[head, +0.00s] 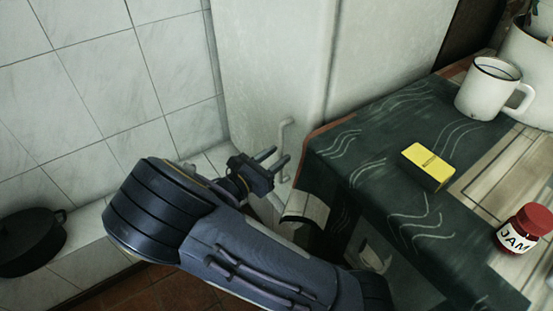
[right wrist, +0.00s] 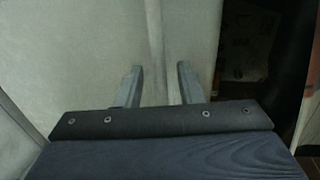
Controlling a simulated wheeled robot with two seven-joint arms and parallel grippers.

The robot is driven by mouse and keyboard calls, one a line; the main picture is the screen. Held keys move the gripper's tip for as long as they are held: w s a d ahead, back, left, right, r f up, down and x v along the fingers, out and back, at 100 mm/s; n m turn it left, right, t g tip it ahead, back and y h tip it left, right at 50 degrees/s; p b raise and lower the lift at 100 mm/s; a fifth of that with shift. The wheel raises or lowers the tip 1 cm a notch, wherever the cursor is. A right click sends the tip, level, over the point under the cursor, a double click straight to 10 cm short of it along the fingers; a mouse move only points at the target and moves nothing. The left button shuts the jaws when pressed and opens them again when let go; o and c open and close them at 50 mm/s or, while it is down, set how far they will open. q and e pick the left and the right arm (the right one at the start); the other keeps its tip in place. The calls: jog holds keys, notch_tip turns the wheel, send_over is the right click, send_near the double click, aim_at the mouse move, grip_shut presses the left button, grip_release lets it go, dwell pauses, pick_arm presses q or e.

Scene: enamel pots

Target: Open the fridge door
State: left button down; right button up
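The fridge (head: 270,70) is a pale, upright, shut-looking cabinet against the tiled wall in the head view. A slim pale handle (head: 284,137) stands out low on its front. My right gripper (head: 277,160) is beside the handle's lower part; the head view does not show whether they touch. My left gripper is not in view.
A table with a dark patterned cloth (head: 385,210) stands close right of the gripper. It bears a yellow block (head: 427,165), a white mug (head: 487,90), a jam jar (head: 524,229) and a large pale pot (head: 530,70). A black pan (head: 30,243) sits at the far left.

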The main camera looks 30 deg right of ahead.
jog(key=shift+w+d, duration=0.1)
jog(key=shift+d, duration=0.2)
